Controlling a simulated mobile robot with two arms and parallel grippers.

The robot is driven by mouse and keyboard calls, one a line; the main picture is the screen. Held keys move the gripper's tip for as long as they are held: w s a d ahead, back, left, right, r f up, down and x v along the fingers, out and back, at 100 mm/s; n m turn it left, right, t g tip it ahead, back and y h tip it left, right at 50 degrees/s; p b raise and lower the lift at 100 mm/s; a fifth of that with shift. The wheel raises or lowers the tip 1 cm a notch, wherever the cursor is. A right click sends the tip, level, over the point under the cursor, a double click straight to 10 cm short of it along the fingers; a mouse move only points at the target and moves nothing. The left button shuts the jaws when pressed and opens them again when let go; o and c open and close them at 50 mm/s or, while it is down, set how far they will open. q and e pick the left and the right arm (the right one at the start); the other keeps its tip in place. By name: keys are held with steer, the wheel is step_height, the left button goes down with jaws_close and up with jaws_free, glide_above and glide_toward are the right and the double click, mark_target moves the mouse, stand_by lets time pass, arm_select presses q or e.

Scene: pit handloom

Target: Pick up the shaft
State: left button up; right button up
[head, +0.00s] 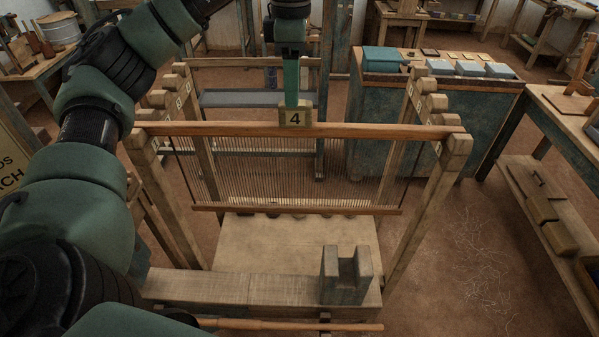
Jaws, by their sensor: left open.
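The shaft (220,130) is a long wooden bar across the rack, with many thin heddles hanging down to a lower bar (300,208). A small block marked 4 (295,117) stands at the middle of its top bar. The shaft's ends rest at the front posts of a wooden rack (457,146). My left gripper (292,100) points straight down at the block from above and behind. It is open, seen edge-on as one green finger. I cannot tell whether its tips touch the block. My right gripper is not in view.
Numbered, stepped rack posts (178,87) stand at both sides. A board with a notched wooden block (346,275) lies in front, with a rod (290,325) nearer still. A blue-green cabinet (440,125) stands behind right, and a workbench (565,105) at far right. Floor at lower right is mostly clear.

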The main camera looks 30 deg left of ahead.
mark_target(296, 132)
arm_select(q)
steer(key=f, duration=0.1)
steer(key=f+b, duration=0.2)
steer(key=shift+w+f, duration=0.3)
steer(key=shift+f, duration=0.05)
steer(key=shift+f+b, duration=0.25)
steer(key=shift+b, duration=0.1)
steer(key=shift+d+f, duration=0.1)
steer(key=shift+f, duration=0.65)
steer(key=shift+s+f, duration=0.1)
steer(key=shift+f, duration=0.55)
step_height(296, 132, down, 4)
steer(key=shift+d+r+p, duration=0.1)
steer(key=shift+r+p, duration=0.1)
steer(key=shift+p, duration=0.9)
steer(key=shift+f, duration=0.5)
jaws_close()
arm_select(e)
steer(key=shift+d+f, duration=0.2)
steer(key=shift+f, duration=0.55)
